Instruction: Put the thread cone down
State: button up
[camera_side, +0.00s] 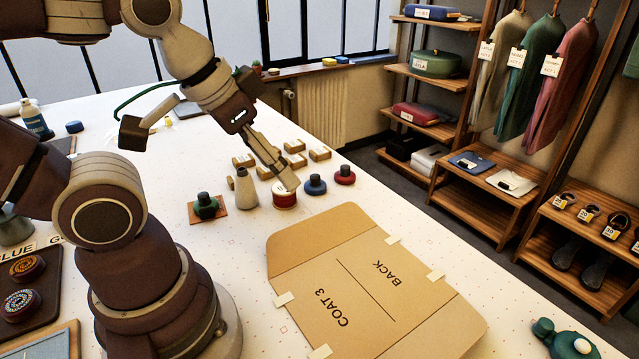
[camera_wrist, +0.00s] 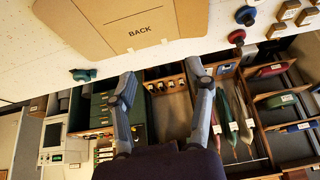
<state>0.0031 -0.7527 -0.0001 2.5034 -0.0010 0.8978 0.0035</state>
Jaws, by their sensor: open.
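A beige, tapered cone that looks like the thread cone (camera_side: 246,188) stands upright on the white table (camera_side: 215,262) in the side view. My gripper (camera_side: 289,184) is to its right and apart from it, with the fingers slanting down over or in front of a red-and-white round item (camera_side: 285,199). I cannot tell whether they touch that item. In the wrist view my gripper (camera_wrist: 162,76) has its fingers spread wide with nothing between them. The cone is not seen in the wrist view.
A dark-knobbed green item on an orange square (camera_side: 208,207) stands left of the cone. Dark-knobbed blue (camera_side: 314,185) and red (camera_side: 345,175) items stand to the right. Small wooden blocks (camera_side: 295,146) lie behind. A cardboard pattern (camera_side: 370,285) covers the table's front right.

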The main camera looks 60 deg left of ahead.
jog(key=m+g+y, duration=0.6)
jog(key=m+y, duration=0.8)
jog(key=m, duration=0.4)
send_near(243, 172)
jog(key=shift+y, duration=0.3)
jog(key=x, duration=0.9)
jog(key=shift+a+f, duration=0.15)
jog(key=shift+f, duration=0.15)
grip_shut()
